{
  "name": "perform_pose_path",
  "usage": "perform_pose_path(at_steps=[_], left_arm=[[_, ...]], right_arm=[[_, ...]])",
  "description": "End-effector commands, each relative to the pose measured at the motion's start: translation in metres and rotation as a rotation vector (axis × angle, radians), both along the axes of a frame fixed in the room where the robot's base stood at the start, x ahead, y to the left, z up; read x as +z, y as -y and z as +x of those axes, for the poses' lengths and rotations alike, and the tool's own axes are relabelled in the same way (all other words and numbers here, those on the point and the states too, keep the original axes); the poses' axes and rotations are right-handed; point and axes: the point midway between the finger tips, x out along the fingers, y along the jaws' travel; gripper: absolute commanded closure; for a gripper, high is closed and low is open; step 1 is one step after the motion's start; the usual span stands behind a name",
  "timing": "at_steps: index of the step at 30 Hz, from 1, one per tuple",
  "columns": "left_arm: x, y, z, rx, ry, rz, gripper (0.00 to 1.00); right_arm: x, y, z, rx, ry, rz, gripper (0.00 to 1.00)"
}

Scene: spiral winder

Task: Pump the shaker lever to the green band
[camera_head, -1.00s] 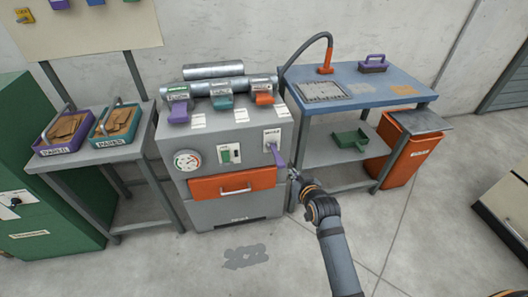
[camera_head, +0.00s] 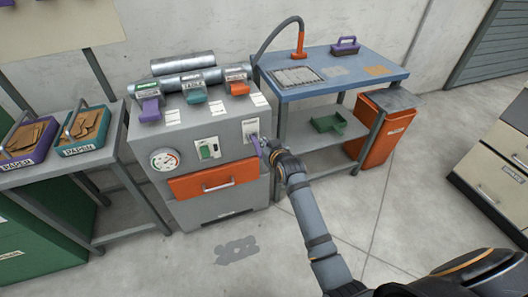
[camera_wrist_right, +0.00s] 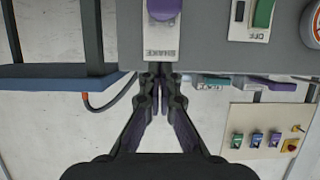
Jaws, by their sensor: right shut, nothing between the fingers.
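The purple shaker lever (camera_head: 256,146) sticks out of a white plate at the right of the grey machine's front (camera_head: 235,190). In the right wrist view its purple knob (camera_wrist_right: 164,9) shows at the top, above an upside-down label. A round white gauge (camera_head: 165,160) with coloured marks sits on the left of the same front; its needle and bands are too small to read. My right gripper (camera_head: 268,148) is beside the lever, on its right. In the wrist view its fingertips (camera_wrist_right: 161,72) are together and empty, close to the plate's edge. My left gripper is out of view.
An orange drawer (camera_head: 213,180) is below the lever, and a green switch (camera_head: 207,150) is left of it. A blue-topped table (camera_head: 330,75) with an orange bin (camera_head: 380,135) stands to the right. Paper trays (camera_head: 85,130) are at left.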

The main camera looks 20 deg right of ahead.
Motion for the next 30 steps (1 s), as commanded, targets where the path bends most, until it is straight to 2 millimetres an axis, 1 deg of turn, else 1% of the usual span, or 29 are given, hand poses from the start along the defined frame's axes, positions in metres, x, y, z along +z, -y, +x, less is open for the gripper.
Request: perform_pose_path(at_steps=[1,2,3,4,9,13,23,26,30], left_arm=[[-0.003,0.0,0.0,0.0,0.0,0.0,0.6],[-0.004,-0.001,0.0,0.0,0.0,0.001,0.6],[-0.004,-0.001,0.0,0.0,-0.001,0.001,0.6],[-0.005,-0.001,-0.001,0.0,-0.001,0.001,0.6],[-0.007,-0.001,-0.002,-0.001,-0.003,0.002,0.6],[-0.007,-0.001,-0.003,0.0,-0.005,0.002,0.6],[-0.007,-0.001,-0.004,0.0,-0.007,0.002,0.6],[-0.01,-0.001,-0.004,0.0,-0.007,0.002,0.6],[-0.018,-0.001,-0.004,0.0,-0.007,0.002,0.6]], right_arm=[[-0.005,0.0,0.01,0.0,0.001,0.0,1.0],[-0.007,0.0,0.016,0.0,0.0,0.0,1.0],[-0.016,0.0,0.014,0.0,-0.005,0.0,1.0],[-0.021,0.0,0.012,0.0,-0.004,0.0,1.0],[-0.04,0.0,0.009,-0.001,-0.001,0.0,1.0],[-0.045,0.0,0.008,-0.001,0.0,0.0,1.0],[-0.046,0.0,0.008,-0.001,0.001,0.0,1.0],[-0.048,0.0,0.007,-0.001,0.007,0.0,1.0],[-0.054,0.0,0.006,-0.001,0.032,0.001,1.0]])
